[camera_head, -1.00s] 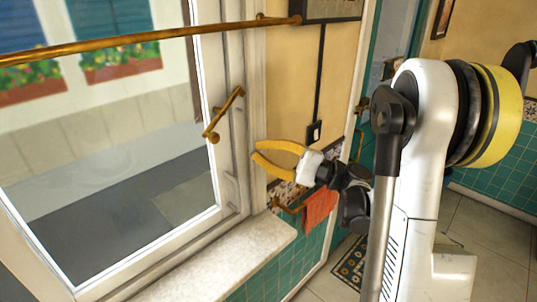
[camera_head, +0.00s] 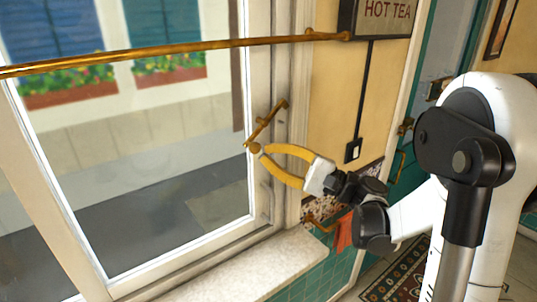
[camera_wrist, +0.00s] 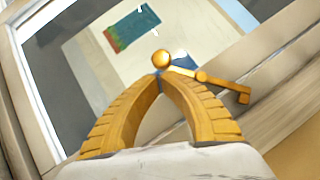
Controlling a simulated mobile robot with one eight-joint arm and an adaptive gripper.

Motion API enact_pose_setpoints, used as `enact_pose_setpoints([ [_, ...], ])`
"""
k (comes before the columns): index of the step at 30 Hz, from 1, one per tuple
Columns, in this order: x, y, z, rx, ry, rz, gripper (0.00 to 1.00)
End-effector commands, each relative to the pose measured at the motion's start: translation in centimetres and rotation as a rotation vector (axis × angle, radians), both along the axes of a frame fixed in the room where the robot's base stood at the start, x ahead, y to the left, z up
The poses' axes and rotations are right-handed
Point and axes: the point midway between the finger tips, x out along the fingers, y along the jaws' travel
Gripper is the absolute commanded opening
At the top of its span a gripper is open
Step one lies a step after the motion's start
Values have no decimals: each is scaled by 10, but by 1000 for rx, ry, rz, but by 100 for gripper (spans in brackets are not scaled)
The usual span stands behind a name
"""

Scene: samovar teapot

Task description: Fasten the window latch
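The window latch (camera_head: 266,124) is a brass handle on the right side of the window frame. It slants down and left from its pivot to a round knob (camera_head: 253,148). In the wrist view the knob (camera_wrist: 162,59) sits just past my fingertips, and the latch arm (camera_wrist: 218,83) runs right and down from it. My gripper (camera_head: 262,152) has yellow curved fingers with the tips at the knob. In the wrist view the fingertips (camera_wrist: 161,74) come together. Nothing shows clearly between them, and I cannot tell if they touch the knob.
A brass rod (camera_head: 180,51) crosses in front of the window above the latch. The window sill (camera_head: 240,268) lies below. A black switch (camera_head: 352,150) and cable are on the yellow wall to the right, with an orange cloth (camera_head: 344,233) lower down.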

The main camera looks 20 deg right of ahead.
Motion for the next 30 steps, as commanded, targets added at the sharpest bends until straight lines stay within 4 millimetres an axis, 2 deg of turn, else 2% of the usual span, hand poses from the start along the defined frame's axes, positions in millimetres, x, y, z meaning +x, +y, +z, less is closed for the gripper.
enact_pose_setpoints([
  [30,-4,11,3,178,59,0,0],
])
